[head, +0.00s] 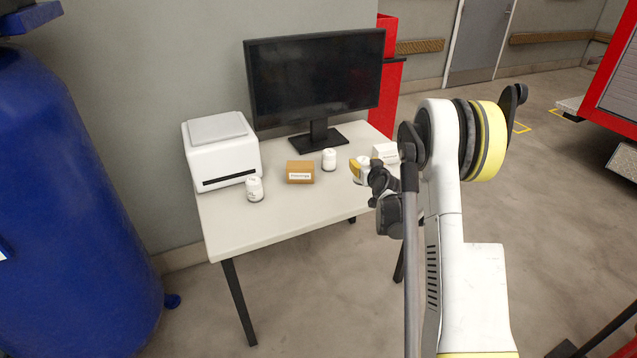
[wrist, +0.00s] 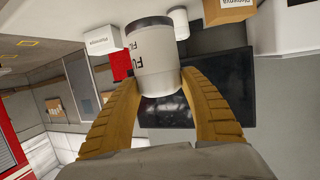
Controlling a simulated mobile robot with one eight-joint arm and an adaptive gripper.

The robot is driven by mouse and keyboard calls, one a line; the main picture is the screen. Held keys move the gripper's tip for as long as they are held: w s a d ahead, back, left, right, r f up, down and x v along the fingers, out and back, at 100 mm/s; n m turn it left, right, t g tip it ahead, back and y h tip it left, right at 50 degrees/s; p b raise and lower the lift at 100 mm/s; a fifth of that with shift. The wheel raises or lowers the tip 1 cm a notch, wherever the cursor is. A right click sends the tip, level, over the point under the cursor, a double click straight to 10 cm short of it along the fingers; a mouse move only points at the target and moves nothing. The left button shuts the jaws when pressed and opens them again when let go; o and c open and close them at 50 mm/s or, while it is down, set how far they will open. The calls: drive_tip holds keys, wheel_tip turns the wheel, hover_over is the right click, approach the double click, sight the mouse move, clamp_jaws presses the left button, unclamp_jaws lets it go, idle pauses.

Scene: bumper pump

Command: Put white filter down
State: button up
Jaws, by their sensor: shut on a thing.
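My gripper (wrist: 160,100) has yellow ribbed fingers shut on a white filter (wrist: 152,70) with black lettering, gripped from both sides. In the head view my gripper (head: 367,167) is at the right part of the white table (head: 262,226), and the held filter (head: 356,169) is small and partly covered by the fingers. I cannot tell whether its base touches the tabletop. Two similar white filters stand upright on the table, one at the front left (head: 254,190) and one near the monitor stand (head: 329,160); one also shows in the wrist view (wrist: 180,23).
A brown box (head: 300,172) sits mid-table. A white box (head: 385,153) is just behind my gripper. A white printer (head: 221,150) stands at the left and a black monitor (head: 316,75) at the back. The table's front middle is clear. A blue tank (head: 70,200) stands left.

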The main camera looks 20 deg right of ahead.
drive_tip(key=shift+w+d+f+b, duration=0.4)
drive_tip(key=shift+w+d, duration=0.15)
drive_tip(key=shift+w, duration=0.2)
drive_tip(key=w+a+f+b, duration=0.2)
drive_tip(key=f, duration=0.1)
drive_tip(key=w+a+f+b, duration=0.2)
drive_tip(key=w+f, duration=0.1)
drive_tip(key=w+a+f+b, duration=0.2)
drive_tip(key=a+f, duration=0.1)
drive_tip(key=f, duration=0.1)
drive_tip(key=shift+w+f, duration=0.1)
drive_tip(key=shift+w, duration=0.15)
drive_tip(key=o, duration=1.4)
